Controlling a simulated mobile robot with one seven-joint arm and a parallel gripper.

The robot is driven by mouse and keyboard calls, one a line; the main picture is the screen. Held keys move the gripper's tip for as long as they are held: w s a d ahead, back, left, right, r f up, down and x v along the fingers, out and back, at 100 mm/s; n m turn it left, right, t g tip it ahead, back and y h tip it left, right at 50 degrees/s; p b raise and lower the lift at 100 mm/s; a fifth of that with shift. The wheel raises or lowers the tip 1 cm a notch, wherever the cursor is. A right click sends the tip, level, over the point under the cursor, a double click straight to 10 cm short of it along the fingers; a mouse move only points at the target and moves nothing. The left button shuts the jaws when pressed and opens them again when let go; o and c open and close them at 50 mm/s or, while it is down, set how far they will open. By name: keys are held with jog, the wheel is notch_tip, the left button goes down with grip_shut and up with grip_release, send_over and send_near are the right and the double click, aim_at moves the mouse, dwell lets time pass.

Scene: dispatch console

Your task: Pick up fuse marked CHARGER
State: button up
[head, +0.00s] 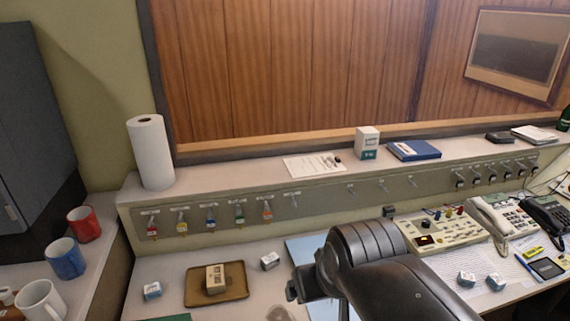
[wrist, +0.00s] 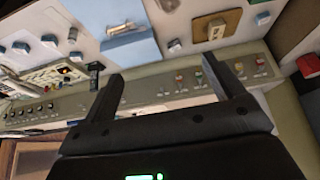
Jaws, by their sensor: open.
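Several small white-and-blue blocks that look like fuses lie on the desk; their markings are too small to read, so I cannot tell which says CHARGER. In the head view one block (head: 152,290) lies left of the brown tray, one (head: 270,261) right of it, and two (head: 466,279) (head: 495,282) lie far right. A larger beige block (head: 215,279) sits on the tray (head: 238,292). My gripper (wrist: 163,70) is open and empty in the wrist view, with its fingers apart. One small block (wrist: 174,45) shows between the fingers, farther off; my gripper touches nothing visible.
A sloped panel holds hooks with coloured tags (head: 210,215). A blue sheet (head: 300,248) lies partly behind my arm. A control panel (head: 440,230) and phones (head: 500,218) stand right. Mugs (head: 66,258) stand left, and a paper roll (head: 151,152) stands on the ledge.

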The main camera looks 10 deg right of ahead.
jog(key=c, duration=0.8)
jog(key=shift+o, duration=0.2)
